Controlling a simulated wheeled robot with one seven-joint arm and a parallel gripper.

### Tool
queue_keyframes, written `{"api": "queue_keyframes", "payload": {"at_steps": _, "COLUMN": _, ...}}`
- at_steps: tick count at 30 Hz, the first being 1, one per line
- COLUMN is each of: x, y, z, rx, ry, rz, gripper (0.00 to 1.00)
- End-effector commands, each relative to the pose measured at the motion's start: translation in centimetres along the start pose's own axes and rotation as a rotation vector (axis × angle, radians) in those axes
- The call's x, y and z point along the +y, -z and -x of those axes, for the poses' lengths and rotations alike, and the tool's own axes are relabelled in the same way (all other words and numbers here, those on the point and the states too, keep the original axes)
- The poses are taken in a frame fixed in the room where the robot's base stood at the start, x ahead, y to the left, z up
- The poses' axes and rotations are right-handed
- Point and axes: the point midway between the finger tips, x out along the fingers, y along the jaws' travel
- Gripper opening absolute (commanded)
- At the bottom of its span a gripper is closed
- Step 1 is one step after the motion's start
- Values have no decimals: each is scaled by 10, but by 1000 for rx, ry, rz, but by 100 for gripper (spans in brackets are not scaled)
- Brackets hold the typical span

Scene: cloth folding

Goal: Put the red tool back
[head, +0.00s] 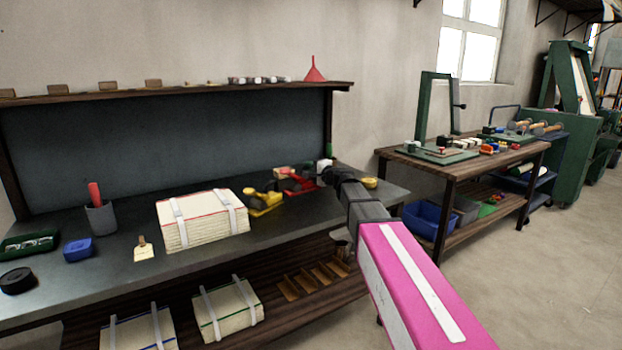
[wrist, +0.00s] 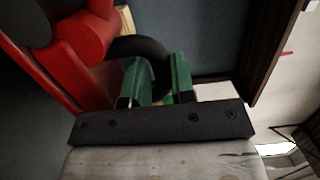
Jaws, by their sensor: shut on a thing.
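The red tool (head: 293,184) is at the right end of the dark workbench (head: 120,275), just behind a similar yellow tool (head: 262,200). In the wrist view the red tool (wrist: 85,42) fills the upper left, with a dark round part near the fingers. My gripper (wrist: 158,82) has two green fingers shut on the red tool; the exact grip point is partly hidden. In the head view my wrist reaches the red tool from the right and the fingers cannot be made out. Whether the tool touches the bench is unclear.
A strapped paper stack (head: 203,220) lies left of the yellow tool. A grey cup (head: 101,218) with a red-handled item and a blue box (head: 78,250) stand further left. A raised shelf (head: 180,88) with a red funnel (head: 314,70) runs behind. A second table (head: 455,165) stands right.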

Motion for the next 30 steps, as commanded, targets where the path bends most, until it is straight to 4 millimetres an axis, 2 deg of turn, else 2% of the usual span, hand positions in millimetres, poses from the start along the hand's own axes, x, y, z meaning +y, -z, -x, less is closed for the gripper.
{"api": "queue_keyframes", "payload": {"at_steps": 9, "x": 31, "y": 0, "z": 0, "rx": 0, "ry": 1, "rz": -3, "gripper": 0}}
{"api": "queue_keyframes", "payload": {"at_steps": 21, "x": 36, "y": 0, "z": 0, "rx": 1, "ry": 1, "rz": -3, "gripper": 0}}
{"api": "queue_keyframes", "payload": {"at_steps": 22, "x": 36, "y": 0, "z": 0, "rx": 1, "ry": 0, "rz": 0, "gripper": 33}}
{"api": "queue_keyframes", "payload": {"at_steps": 24, "x": 36, "y": 0, "z": 0, "rx": 1, "ry": 0, "rz": 0, "gripper": 49}}
{"api": "queue_keyframes", "payload": {"at_steps": 30, "x": 36, "y": 0, "z": 0, "rx": 1, "ry": 0, "rz": 0, "gripper": 49}}
